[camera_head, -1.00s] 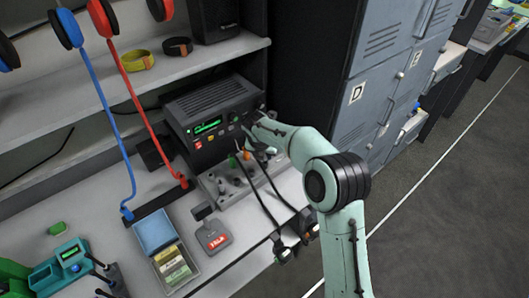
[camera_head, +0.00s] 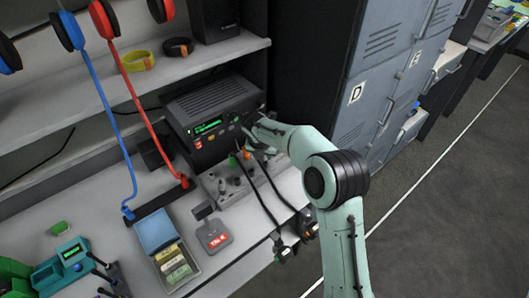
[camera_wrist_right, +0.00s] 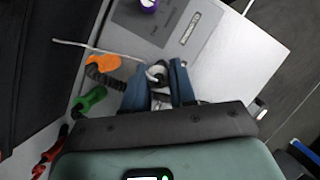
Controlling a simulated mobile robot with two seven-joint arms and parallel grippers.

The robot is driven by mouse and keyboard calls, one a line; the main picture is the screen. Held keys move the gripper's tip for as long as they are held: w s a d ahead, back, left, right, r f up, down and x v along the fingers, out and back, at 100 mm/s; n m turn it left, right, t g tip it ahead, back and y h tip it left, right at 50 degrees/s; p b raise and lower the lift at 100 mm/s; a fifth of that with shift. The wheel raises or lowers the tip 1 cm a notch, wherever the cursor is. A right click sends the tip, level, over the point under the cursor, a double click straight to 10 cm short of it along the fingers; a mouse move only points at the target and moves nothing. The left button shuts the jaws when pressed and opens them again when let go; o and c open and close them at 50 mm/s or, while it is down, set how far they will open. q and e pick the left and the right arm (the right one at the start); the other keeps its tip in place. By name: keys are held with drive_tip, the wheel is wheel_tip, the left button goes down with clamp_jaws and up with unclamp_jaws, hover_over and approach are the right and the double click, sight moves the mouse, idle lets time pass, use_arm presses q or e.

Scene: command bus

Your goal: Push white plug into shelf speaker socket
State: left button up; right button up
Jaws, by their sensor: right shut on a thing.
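My right gripper (camera_wrist_right: 159,92) is shut on a small white plug (camera_wrist_right: 158,72). A thin white cable (camera_wrist_right: 95,47) runs from near the plug to the left in the right wrist view. The fingers are over a light grey panel (camera_wrist_right: 225,62) with a darker labelled strip. In the head view my right gripper (camera_head: 258,150) is low over the grey socket panel (camera_head: 235,193), and the white plug cannot be made out there. A black speaker (camera_head: 216,20) stands on the upper shelf. Whether the plug's tip is inside a socket is hidden. My left gripper is not in view.
Orange (camera_wrist_right: 103,62) and green (camera_wrist_right: 92,98) plugs with cables are left of the fingers, with a purple piece (camera_wrist_right: 149,5) beyond. A black radio unit (camera_head: 212,122) stands behind the panel. Lockers (camera_head: 385,65) are at the right.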

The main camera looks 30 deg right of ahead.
use_arm(q)
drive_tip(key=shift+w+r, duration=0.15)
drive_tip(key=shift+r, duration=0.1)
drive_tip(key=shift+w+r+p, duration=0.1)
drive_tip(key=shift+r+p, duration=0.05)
drive_tip(key=shift+p, duration=0.2)
use_arm(e)
drive_tip(key=shift+f, duration=1.2)
idle(1.3)
drive_tip(key=o, duration=0.9)
wheel_tip(320, 180, up, 2)
drive_tip(key=shift+r+p, duration=0.1)
drive_tip(key=shift+p, duration=0.45)
drive_tip(key=shift+r+p, duration=0.9)
drive_tip(key=shift+r, duration=0.65)
drive_tip(key=shift+r+p, duration=0.7)
drive_tip(key=shift+r, duration=0.75)
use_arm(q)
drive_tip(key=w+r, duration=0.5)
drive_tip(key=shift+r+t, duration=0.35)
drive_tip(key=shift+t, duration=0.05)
